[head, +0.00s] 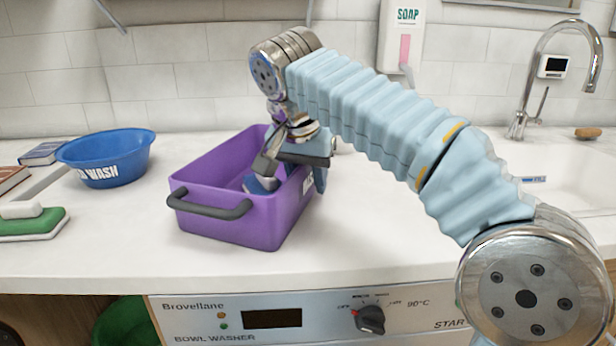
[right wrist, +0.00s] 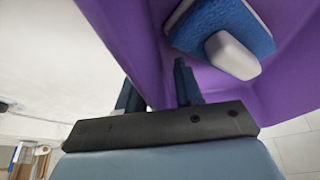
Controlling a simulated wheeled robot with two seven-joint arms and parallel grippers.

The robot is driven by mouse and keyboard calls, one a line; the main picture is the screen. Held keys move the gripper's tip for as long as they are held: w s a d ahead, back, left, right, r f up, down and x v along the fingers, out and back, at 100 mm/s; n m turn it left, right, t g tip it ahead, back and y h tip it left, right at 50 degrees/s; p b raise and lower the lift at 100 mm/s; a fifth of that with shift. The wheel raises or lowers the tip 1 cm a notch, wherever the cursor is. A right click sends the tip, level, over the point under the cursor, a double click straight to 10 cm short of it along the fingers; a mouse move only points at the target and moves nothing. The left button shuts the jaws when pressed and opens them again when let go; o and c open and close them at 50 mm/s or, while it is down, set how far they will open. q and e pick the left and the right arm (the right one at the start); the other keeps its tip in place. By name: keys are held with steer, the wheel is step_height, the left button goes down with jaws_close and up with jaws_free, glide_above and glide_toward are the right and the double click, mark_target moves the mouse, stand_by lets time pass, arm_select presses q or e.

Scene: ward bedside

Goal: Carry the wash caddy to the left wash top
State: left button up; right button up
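The purple wash caddy (head: 240,222) with a dark grey front handle stands on the white counter, left of the middle in the head view. My right gripper (head: 308,178) points down at its right wall, one finger inside and one outside. In the right wrist view, the caddy's purple wall (right wrist: 135,45) runs between the two close-set fingers (right wrist: 158,92), which appear shut on it. The gripper hides part of the caddy's side label. A blue and white thing (right wrist: 220,35) lies inside the caddy. My left gripper is not in view.
A blue wash bowl (head: 108,160) stands left of the caddy. A green-and-white sponge (head: 35,222) and books (head: 42,153) are at the far left. A sink with a tap (head: 520,115) is at the right. The bowl washer (head: 300,315) is below the counter's front edge.

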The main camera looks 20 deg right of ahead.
steer(key=p+v, duration=0.1)
steer(key=v, duration=0.6)
steer(key=shift+r, duration=0.35)
